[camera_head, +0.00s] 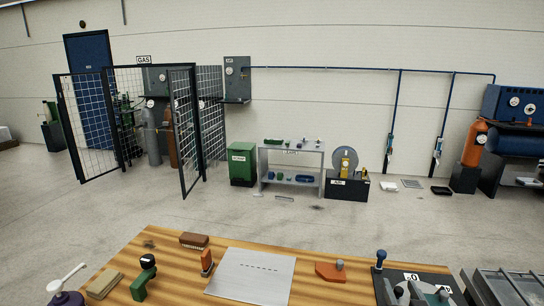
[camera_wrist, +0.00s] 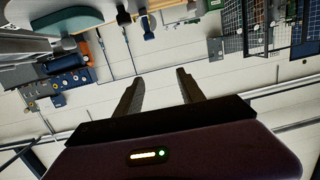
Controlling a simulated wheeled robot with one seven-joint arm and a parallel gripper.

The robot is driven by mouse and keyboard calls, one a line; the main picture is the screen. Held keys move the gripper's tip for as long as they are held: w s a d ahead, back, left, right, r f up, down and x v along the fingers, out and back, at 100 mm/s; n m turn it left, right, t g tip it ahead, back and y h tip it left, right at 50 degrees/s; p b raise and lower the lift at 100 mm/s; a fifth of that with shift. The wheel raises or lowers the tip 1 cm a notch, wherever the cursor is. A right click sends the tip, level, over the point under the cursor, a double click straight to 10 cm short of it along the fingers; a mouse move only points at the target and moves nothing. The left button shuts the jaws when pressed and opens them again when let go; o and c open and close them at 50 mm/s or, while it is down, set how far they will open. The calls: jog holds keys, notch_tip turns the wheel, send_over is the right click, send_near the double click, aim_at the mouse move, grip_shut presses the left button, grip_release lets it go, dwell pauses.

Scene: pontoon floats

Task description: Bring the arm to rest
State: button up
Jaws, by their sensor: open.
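My gripper (camera_wrist: 157,88) shows in the wrist view, with its two dark fingers spread apart and nothing between them. The wrist view is upside down, and the fingers stand out against the pale wall. My gripper and arm do not show in the head view. The wooden workbench (camera_head: 150,262) fills the bottom of the head view, with a pale plate (camera_head: 252,275) lying on it.
On the bench are a brown brush (camera_head: 194,240), an orange-red block (camera_head: 331,271), a green tool (camera_head: 144,277) and a dark tray (camera_head: 455,284) at right. Beyond are an open gas cage (camera_head: 185,130), a green bin (camera_head: 242,164) and a grey shelf (camera_head: 291,187). The floor between is largely clear.

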jog(key=s+a+y, duration=0.1)
jog(key=s+a, duration=0.2)
jog(key=s, duration=1.2)
jog(key=s+a+f+n, duration=0.1)
jog(key=s+a, duration=0.2)
jog(key=s, duration=1.2)
jog(key=s+a+n+g+y, duration=0.1)
jog(key=s+a, duration=0.3)
jog(key=s, duration=1.1)
jog(key=shift+s+f+y, duration=0.15)
jog(key=shift+s+y, duration=0.15)
jog(key=shift+s, duration=0.1)
jog(key=shift+a, duration=0.1)
